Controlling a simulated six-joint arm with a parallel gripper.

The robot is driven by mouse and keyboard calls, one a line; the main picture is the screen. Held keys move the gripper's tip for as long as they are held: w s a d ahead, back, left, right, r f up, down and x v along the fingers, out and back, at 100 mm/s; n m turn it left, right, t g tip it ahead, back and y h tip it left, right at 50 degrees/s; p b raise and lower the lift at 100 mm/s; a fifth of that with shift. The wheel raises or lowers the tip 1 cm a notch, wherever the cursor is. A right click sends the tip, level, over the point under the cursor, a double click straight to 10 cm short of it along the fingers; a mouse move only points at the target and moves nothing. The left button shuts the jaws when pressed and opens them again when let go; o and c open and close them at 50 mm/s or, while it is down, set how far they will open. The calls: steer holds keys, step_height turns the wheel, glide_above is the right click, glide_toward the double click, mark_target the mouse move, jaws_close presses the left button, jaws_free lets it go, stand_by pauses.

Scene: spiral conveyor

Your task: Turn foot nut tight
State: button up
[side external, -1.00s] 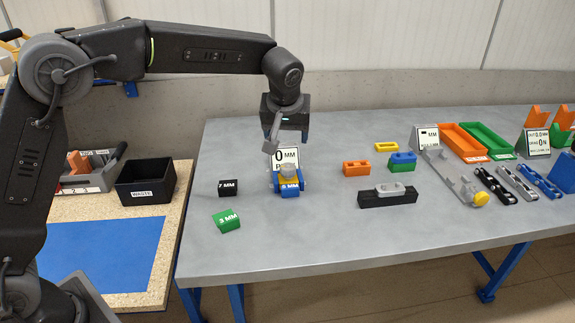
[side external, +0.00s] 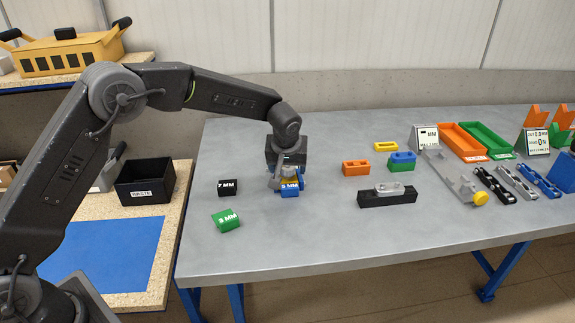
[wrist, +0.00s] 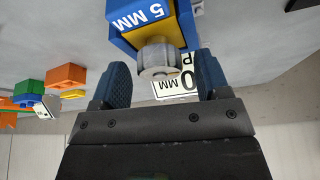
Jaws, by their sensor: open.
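A blue block (wrist: 122,22) labelled 5 MM, with a yellow part, shows at the top of the wrist view. It stands on the table in the side view (side external: 291,190). A light grey round nut (wrist: 157,58) protrudes from it. My gripper (wrist: 163,76) is open, with one blue finger on each side of the nut. Gaps show between the fingers and the nut, so it is not clamped. In the side view my gripper (side external: 287,174) is down at the block and hides part of it.
A black 7 MM block (side external: 228,188) and a green 3 MM block (side external: 226,220) lie left of the blue block. A display sign (wrist: 180,86) stands close behind it. An orange block (side external: 356,167) and a black holder (side external: 387,198) are to the right. The table front is clear.

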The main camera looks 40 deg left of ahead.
steer(key=c, duration=0.9)
steer(key=m, duration=0.2)
steer(key=m+h, duration=0.1)
steer(key=m, duration=0.1)
steer(key=shift+a+h, duration=0.15)
steer(key=shift+h, duration=0.15)
steer(key=m+h, duration=0.1)
steer(key=m, duration=0.2)
steer(key=shift+m+t, duration=0.3)
steer(key=shift+t, duration=0.1)
steer(key=m+h, duration=0.1)
steer(key=m, duration=0.1)
steer(key=m+h, duration=0.1)
steer(key=m, duration=0.1)
steer(key=shift+a+g, duration=0.1)
steer(key=shift+g, duration=0.2)
steer(key=shift+m+g+h, duration=0.4)
steer(key=shift+m+h, duration=0.1)
steer(key=shift+m, duration=1.6)
